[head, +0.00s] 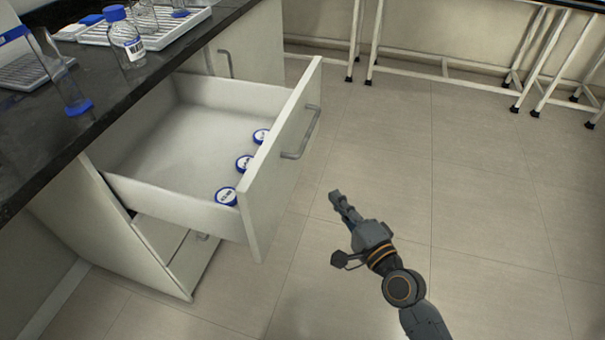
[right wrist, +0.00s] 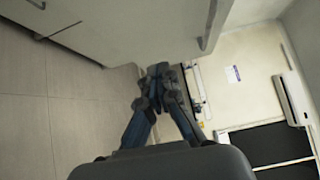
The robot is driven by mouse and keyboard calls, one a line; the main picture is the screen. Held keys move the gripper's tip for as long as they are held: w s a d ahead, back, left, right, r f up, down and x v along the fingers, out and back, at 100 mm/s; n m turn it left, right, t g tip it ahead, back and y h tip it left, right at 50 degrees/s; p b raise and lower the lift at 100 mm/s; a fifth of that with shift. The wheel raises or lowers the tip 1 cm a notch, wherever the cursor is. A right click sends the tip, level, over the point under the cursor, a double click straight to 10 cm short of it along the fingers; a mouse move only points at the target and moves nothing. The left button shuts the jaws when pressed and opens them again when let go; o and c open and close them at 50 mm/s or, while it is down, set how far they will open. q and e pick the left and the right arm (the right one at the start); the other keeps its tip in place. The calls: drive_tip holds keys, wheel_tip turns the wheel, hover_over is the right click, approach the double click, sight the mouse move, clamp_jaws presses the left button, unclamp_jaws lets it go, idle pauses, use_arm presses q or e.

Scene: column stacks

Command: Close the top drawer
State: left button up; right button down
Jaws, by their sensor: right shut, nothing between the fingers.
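The top drawer (head: 262,180) is white and stands pulled well out from the cabinet under the dark bench. Its front carries a grey bar handle (head: 302,135). Several blue-capped jars (head: 226,196) lie inside, near the drawer front. My right gripper (head: 336,194) is shut and empty, in front of the drawer, to the right of its front panel and apart from it in the head view. In the right wrist view the shut fingers (right wrist: 161,72) point toward a pale panel (right wrist: 130,25) that looks like the drawer front. My left gripper is not in view.
The dark bench top (head: 25,150) holds a blue-capped bottle (head: 125,38), a glass cylinder with a blue base (head: 68,85) and white racks (head: 115,30). White table legs (head: 362,45) stand at the back. The tiled floor (head: 480,220) to the right is clear.

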approach(294, 161)
drive_tip(key=w+d, duration=0.1)
drive_tip(key=w, duration=0.3)
drive_tip(key=a, duration=0.1)
drive_tip(key=w+a, duration=0.1)
drive_tip(key=a, duration=0.1)
drive_tip(key=shift+a+r, duration=0.15)
drive_tip(key=shift+a, duration=0.2)
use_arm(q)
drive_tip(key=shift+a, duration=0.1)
